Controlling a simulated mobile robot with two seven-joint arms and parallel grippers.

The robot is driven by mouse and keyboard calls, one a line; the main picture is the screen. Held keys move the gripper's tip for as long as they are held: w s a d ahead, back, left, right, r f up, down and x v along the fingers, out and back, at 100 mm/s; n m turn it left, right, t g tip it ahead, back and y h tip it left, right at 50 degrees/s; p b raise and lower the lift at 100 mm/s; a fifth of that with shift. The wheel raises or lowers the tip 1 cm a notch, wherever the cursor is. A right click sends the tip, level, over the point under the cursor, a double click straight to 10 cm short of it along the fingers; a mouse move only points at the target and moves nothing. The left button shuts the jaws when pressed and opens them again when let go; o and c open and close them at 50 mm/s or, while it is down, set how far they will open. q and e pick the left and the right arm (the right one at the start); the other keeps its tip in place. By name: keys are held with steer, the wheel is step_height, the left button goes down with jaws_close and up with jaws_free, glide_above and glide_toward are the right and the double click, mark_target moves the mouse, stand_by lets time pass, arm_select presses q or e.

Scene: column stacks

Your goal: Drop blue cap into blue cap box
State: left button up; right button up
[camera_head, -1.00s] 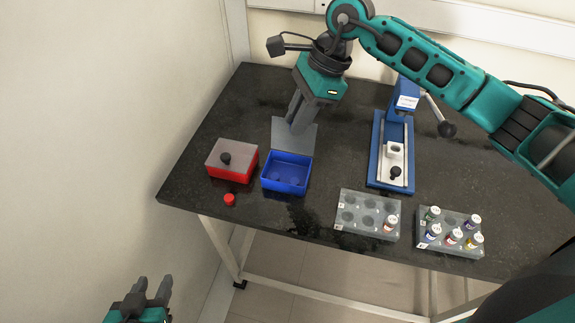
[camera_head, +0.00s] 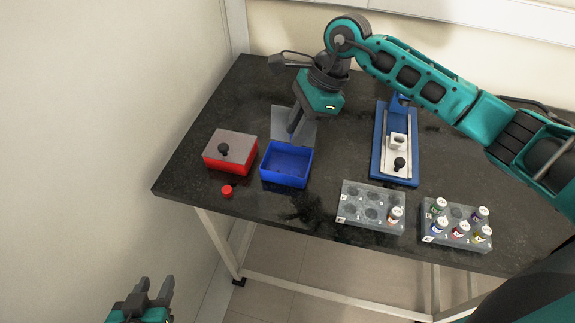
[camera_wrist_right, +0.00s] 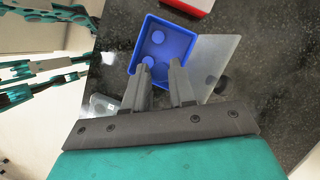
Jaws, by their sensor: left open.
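The blue cap box (camera_head: 287,181) stands uncovered near the front left of the table. In the head view my right gripper (camera_head: 296,128) hangs above the grey lid, just behind the blue box. My left gripper (camera_head: 156,288) is open and empty, low at the left, off the table's front.
A grey lid (camera_head: 280,114) lies behind the blue box. A red box (camera_head: 217,165) with a black-knobbed lid and a loose red cap (camera_head: 227,191) are left. A blue press (camera_head: 382,160) and two vial racks (camera_head: 352,219) (camera_head: 460,240) stand right.

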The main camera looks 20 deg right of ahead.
steer(key=o, duration=0.4)
steer(key=shift+v, duration=6.5)
steer(key=shift+f, duration=0.1)
